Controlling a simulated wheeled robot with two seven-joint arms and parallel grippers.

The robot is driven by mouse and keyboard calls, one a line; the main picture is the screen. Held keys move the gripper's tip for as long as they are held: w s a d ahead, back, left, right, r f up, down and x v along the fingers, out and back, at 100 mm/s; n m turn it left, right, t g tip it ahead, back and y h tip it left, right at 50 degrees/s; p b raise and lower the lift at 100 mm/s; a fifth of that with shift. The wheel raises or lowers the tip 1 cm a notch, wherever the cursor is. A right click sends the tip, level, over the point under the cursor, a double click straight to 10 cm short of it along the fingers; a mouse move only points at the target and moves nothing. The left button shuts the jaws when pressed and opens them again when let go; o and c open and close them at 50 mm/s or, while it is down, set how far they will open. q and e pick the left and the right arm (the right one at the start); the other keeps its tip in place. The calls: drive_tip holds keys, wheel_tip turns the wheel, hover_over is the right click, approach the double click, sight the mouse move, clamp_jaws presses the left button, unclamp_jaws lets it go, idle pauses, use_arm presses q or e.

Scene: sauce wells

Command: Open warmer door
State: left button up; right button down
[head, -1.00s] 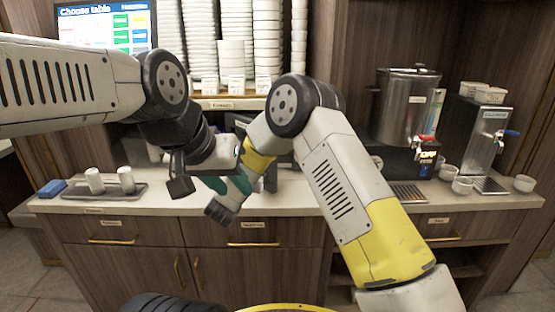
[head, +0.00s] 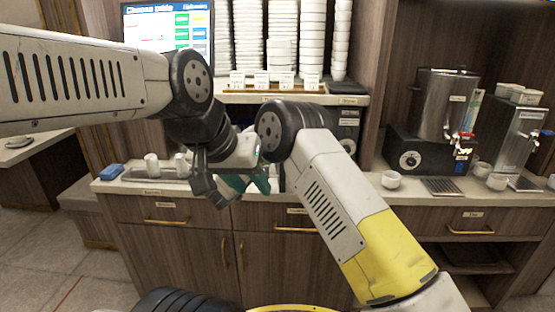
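A grey-and-black appliance sits behind my arms on the counter, with a dial panel (head: 348,125) showing at its right. It may be the warmer; my right elbow and forearm hide most of its front, and I cannot make out its door. My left gripper (head: 214,188) has dark fingers and hangs over the counter's front edge, in front of the appliance and to its left. Teal parts show just beside it, overlapping the end of my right arm. My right gripper is largely hidden there. The finger gaps of both are unclear.
A steel pot (head: 446,104) on a black base and a steel dispenser (head: 507,138) stand at the right, with white cups (head: 390,180) near them. A tray (head: 150,174) and blue block (head: 110,171) lie on the left counter (head: 120,188). Stacked dishes (head: 247,40) fill the shelf.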

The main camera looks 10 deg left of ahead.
drive_tip(key=shift+a+r, duration=0.1)
drive_tip(key=shift+a, duration=0.05)
drive_tip(key=c, duration=1.5)
unclamp_jaws()
drive_tip(key=shift+w, duration=0.1)
